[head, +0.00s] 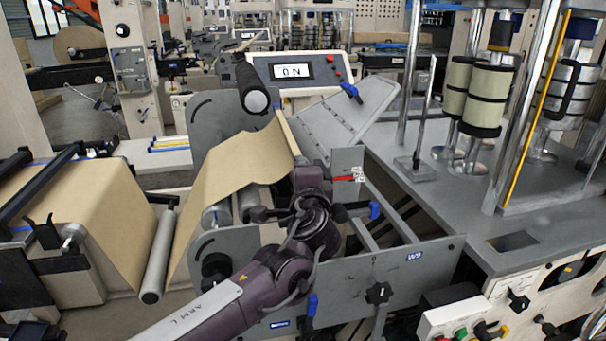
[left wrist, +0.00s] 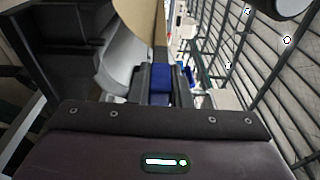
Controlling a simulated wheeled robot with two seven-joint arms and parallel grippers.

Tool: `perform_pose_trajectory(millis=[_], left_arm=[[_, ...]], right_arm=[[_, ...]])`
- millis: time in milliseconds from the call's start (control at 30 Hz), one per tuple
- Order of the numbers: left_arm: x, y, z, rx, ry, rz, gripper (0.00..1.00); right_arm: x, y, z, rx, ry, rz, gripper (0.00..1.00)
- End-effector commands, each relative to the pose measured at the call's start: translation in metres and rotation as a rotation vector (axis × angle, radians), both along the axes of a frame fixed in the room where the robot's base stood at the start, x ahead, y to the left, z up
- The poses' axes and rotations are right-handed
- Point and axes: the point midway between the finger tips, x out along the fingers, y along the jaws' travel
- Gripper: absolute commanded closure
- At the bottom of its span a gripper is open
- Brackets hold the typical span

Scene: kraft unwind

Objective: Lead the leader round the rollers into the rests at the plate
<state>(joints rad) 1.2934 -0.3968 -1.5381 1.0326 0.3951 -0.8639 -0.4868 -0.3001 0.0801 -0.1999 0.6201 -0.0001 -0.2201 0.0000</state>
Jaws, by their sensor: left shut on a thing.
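The brown kraft leader (head: 235,165) rises from the lower rollers and slopes up to a straight edge near the middle of the head view. My left gripper (left wrist: 158,85) is shut on the leader's end, with brown paper (left wrist: 135,18) just beyond its blue pads; in the head view my own wrist hides the grip. The web passes a long grey roller (head: 158,255). Two short grey rollers (head: 216,216) sit below the leader. A black roller end (head: 255,100) stands above it. The tilted grey plate (head: 340,108) lies behind and right of my gripper. My right gripper is not in view.
The kraft roll (head: 75,220) is at the left. A grey side frame (head: 400,270) with a black star knob stands right of my arm. A console (head: 295,70) stands behind. Posts and cream rollers (head: 490,95) stand on the right-hand bench.

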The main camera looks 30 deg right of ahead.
Motion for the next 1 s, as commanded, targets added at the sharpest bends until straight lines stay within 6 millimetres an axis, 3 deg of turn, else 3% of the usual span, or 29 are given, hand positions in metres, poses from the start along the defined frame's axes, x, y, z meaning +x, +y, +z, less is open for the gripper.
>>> perform_pose_trajectory(millis=[33, 267, 1000], left_arm=[[-0.01, -0.009, 0.005, -0.009, -0.001, -0.018, 1.0], [-0.01, -0.008, 0.003, -0.007, 0.001, -0.017, 1.0], [0.01, 0.015, -0.01, -0.004, 0.012, 0.008, 1.0]], right_arm=[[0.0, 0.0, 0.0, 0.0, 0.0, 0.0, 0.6], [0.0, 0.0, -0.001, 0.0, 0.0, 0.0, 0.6], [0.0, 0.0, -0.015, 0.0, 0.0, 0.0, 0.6]])
